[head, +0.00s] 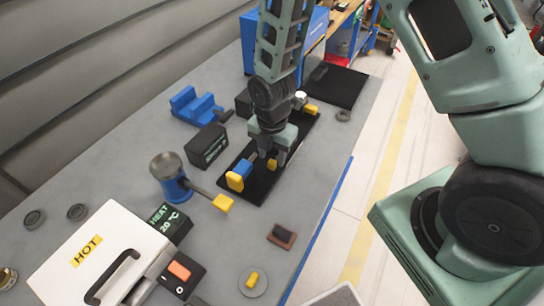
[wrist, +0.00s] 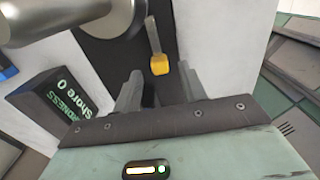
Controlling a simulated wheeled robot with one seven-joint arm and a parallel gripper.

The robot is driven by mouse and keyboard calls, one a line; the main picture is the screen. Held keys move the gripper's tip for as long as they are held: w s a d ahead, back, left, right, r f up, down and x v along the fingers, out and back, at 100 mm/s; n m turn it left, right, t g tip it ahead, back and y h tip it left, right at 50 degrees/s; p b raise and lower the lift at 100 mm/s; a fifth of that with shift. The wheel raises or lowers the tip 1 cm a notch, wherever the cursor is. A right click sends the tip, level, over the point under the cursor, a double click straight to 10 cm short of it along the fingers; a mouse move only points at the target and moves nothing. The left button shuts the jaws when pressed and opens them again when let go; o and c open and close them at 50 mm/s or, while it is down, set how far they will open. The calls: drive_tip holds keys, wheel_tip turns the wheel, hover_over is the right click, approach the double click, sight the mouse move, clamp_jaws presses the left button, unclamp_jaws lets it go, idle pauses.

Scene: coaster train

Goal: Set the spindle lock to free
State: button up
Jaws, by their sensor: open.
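A lever with a yellow tip (wrist: 160,66) stands on a dark base in the wrist view; it looks like the spindle lock, but no lock or free marking is readable. Its yellow tip also shows in the head view (head: 272,164), just below my gripper (head: 271,156). In the wrist view my gripper (wrist: 158,88) is open and empty, with a finger on either side of the line to the lever. The tip appears just beyond the fingertips; I cannot tell whether they touch. A grey metal cylinder (wrist: 105,15) lies beside the lever. My arm hides part of the black base (head: 257,192).
A blue part with a yellow end (head: 237,176) sits on the base's near end. A black hardness display (head: 207,147) stands left of it, also in the wrist view (wrist: 62,108).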

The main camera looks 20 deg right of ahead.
sight(267, 174)
drive_tip(key=shift+f, duration=1.25)
clamp_jaws()
drive_tip(key=shift+s+a, duration=0.75)
drive_tip(key=shift+a, duration=0.25)
unclamp_jaws()
drive_tip(key=shift+a, duration=0.1)
drive_tip(key=shift+w, duration=0.1)
